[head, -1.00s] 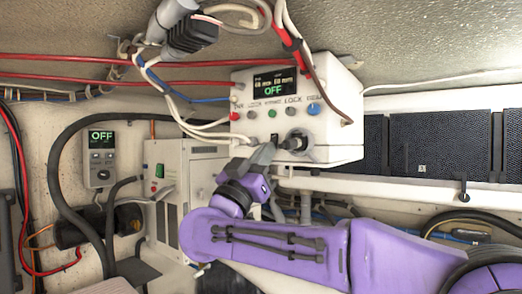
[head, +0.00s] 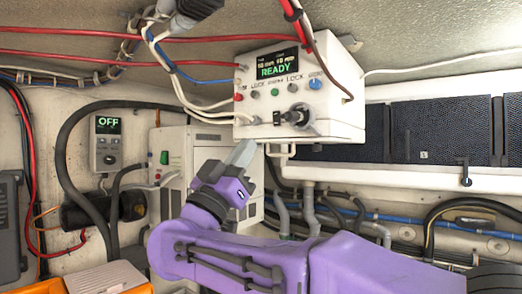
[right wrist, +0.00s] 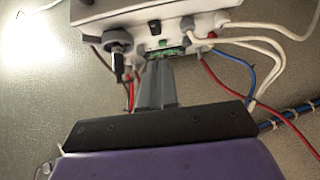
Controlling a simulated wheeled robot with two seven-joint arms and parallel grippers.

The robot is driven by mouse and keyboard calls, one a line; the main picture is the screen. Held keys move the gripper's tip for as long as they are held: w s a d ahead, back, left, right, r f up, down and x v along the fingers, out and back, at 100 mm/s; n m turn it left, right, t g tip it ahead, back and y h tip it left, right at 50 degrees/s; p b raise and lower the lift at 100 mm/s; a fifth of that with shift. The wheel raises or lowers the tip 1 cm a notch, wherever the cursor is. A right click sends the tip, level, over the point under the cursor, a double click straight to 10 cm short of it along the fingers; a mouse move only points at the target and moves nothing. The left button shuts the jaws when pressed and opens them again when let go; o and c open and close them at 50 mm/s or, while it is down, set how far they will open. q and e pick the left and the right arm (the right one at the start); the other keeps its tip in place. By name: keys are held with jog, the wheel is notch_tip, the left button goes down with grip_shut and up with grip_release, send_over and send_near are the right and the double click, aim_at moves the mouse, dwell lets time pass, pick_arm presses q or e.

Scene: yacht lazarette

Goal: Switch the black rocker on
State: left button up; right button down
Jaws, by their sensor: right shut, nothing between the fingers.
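The white control box (head: 345,108) hangs under the ceiling in the head view. Its display (head: 275,66) reads READY in green. The small black rocker (head: 277,117) sits low on the box's front, left of a black round knob or connector (head: 297,115). My right gripper (head: 243,153) is shut and empty, below and left of the rocker and apart from it. In the right wrist view its grey fingers (right wrist: 157,85) point at the box, seen upside down, with the knob or connector (right wrist: 118,42) to their left. My left gripper is out of view.
A grey controller (head: 107,143) reading OFF hangs on the left wall. A white unit with a green switch (head: 172,165) stands behind my right arm. Red, blue and white cables run around the box. Dark panels (head: 440,130) line the right.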

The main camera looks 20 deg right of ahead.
pick_arm(q)
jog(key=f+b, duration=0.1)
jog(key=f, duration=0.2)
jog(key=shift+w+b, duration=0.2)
jog(key=shift+b, duration=0.2)
pick_arm(e)
jog(key=f, duration=0.1)
jog(key=s+a+f, duration=0.1)
jog(key=a+f, duration=0.1)
jog(key=f, duration=0.1)
jog(key=shift+s, duration=0.3)
jog(key=shift+f, duration=0.1)
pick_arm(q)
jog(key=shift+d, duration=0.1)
pick_arm(e)
jog(key=shift+w+d, duration=0.1)
